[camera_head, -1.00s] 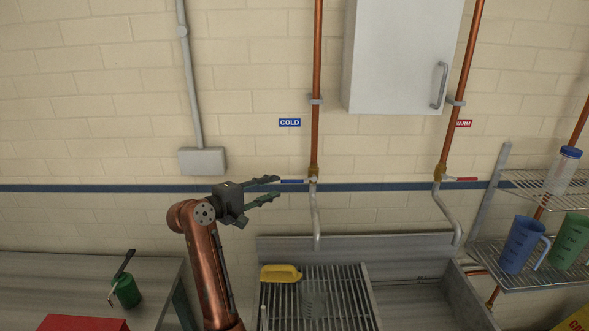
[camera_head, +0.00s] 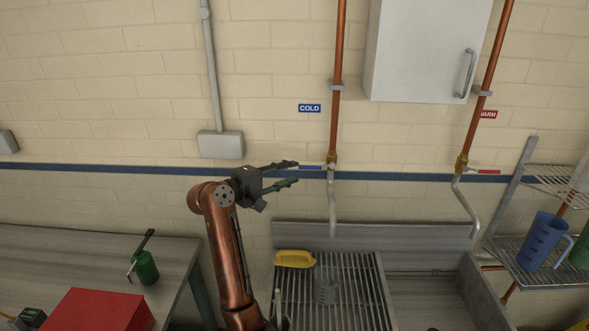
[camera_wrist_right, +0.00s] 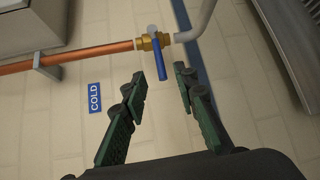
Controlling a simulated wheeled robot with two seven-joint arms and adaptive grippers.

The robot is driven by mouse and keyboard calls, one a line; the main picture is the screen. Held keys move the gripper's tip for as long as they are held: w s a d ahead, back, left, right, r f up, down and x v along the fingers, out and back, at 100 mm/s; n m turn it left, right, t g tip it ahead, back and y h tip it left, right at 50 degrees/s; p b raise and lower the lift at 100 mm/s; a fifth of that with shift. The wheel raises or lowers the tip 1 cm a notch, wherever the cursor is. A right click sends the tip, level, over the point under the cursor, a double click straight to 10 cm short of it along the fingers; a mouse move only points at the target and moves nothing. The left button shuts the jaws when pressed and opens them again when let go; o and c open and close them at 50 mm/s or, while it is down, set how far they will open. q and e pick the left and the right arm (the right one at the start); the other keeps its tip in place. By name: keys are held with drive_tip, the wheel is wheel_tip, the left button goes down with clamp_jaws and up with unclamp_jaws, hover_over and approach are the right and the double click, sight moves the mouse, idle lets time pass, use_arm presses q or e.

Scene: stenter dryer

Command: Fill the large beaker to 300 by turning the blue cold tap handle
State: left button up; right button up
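The blue cold tap handle (camera_head: 311,167) sticks out to the left of the brass valve under the COLD sign. It also shows in the right wrist view (camera_wrist_right: 160,60). My right gripper (camera_head: 293,172) is open, its tips just left of the handle. In the right wrist view the open fingers (camera_wrist_right: 160,80) lie on either side of the handle's line, with the handle's free end near the gap. I see no contact. The clear large beaker (camera_head: 326,290) stands on the sink's slatted grate below the cold spout (camera_head: 332,205); its level cannot be read. My left gripper is not in view.
A yellow scoop-like item (camera_head: 295,258) lies on the grate (camera_head: 350,280) beside the beaker. The warm tap (camera_head: 462,165) with a red handle is to the right. A wire shelf (camera_head: 545,275) holds a blue jug (camera_head: 541,242).

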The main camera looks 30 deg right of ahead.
sight(305, 168)
drive_tip(key=shift+b+x, duration=1.05)
drive_tip(key=shift+x, duration=2.8)
drive_tip(key=shift+c, duration=0.7)
clamp_jaws()
